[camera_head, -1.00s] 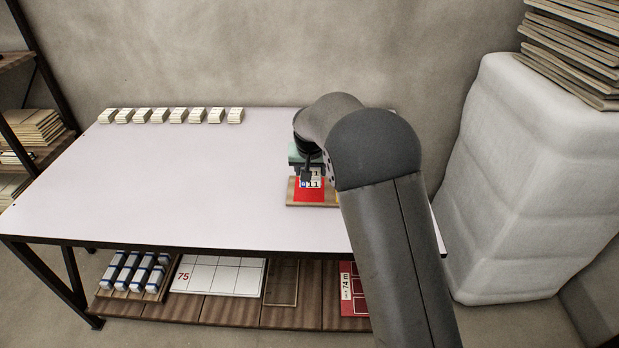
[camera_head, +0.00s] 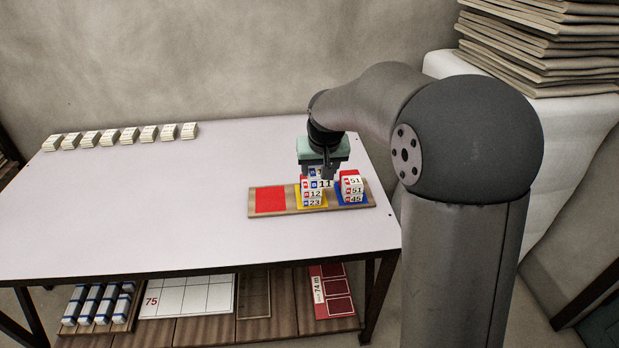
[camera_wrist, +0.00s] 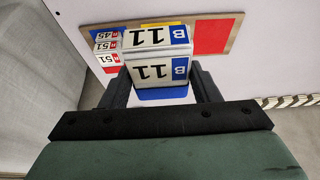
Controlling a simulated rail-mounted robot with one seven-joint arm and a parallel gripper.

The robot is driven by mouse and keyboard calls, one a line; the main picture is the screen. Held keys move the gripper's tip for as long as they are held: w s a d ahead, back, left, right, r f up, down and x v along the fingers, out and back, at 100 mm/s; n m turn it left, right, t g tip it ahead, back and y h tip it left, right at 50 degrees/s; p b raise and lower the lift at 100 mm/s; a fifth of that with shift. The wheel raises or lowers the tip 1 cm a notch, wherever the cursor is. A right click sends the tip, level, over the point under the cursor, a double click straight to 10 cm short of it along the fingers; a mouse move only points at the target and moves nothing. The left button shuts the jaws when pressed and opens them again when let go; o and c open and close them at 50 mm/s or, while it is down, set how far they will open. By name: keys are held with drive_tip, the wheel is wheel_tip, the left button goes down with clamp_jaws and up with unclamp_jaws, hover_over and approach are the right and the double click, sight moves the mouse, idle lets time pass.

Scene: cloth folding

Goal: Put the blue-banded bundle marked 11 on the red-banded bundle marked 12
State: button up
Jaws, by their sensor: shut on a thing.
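My gripper (camera_head: 326,170) is shut on the blue-banded bundle marked 11 (camera_head: 324,184). In the wrist view, bundle 11 (camera_wrist: 155,37) sits between the two fingers (camera_wrist: 163,88), with "11" on two of its faces. In the head view it is over the stack on the yellow pad (camera_head: 299,203). The red-banded bundle marked 12 (camera_head: 313,195) is directly below it there, on top of a bundle marked 23 (camera_head: 314,203). I cannot tell whether bundle 11 touches bundle 12. The wrist view does not clearly show bundle 12.
The wooden board (camera_head: 283,212) has a bare red pad (camera_head: 270,199) at left. On its blue pad (camera_head: 343,202) at right stands a stack marked 51, 51 and 45 (camera_head: 353,189), close beside my gripper. Several pale bundles (camera_head: 130,135) line the table's back left. The table's middle (camera_head: 180,190) is clear.

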drive_tip(key=shift+w+d, duration=0.3)
drive_tip(key=w+f, duration=0.2)
drive_tip(key=w, duration=0.2)
drive_tip(key=w+a+f+p, duration=0.1)
drive_tip(key=w+f, duration=0.2)
drive_tip(key=w, duration=0.1)
drive_tip(key=w+f+p, duration=0.1)
drive_tip(key=w+f, duration=0.2)
drive_tip(key=w, duration=0.1)
drive_tip(key=shift+w+a+f, duration=0.15)
drive_tip(key=shift+w+f, duration=0.05)
drive_tip(key=shift+f, duration=0.05)
drive_tip(key=shift+w+f, duration=0.3)
drive_tip(key=shift+f, duration=0.05)
drive_tip(key=shift+w+f, duration=0.15)
drive_tip(key=shift+f, duration=1.9)
drive_tip(key=o, duration=1)
drive_tip(key=shift+r, duration=0.1)
